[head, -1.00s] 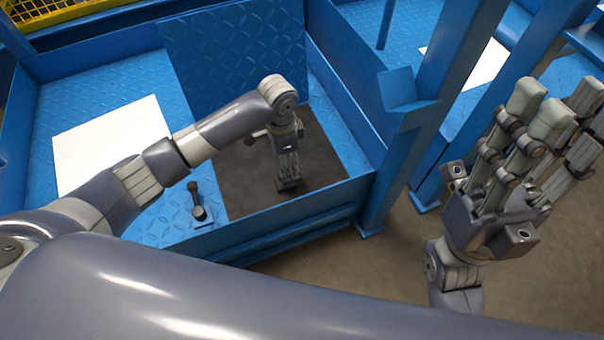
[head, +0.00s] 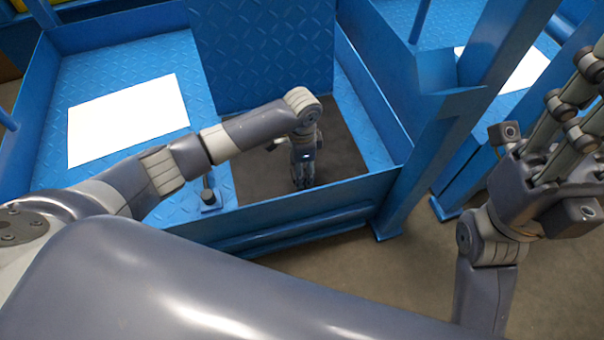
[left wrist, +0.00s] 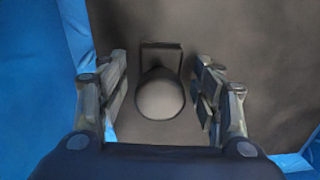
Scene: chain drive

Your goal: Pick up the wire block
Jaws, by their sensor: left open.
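My left gripper (head: 303,182) points down into the dark-floored bay of the blue station and is open. In the left wrist view, a grey rounded piece (left wrist: 160,97) with a dark rectangular part (left wrist: 161,58) behind it lies between the spread fingers (left wrist: 160,100). I take it to be the wire block; gaps show on both sides, so the fingers are not closed on it. In the head view the gripper hides it. My right gripper (head: 575,105) is raised at the right edge, empty, its fingers apart and partly out of frame.
Blue walls (head: 290,214) enclose the bay, with an upright blue plate (head: 262,55) at its back. A dark lever-like part (head: 208,193) stands on the blue deck left of the bay. A white sheet (head: 125,118) lies farther left. A blue post (head: 440,130) rises on the right.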

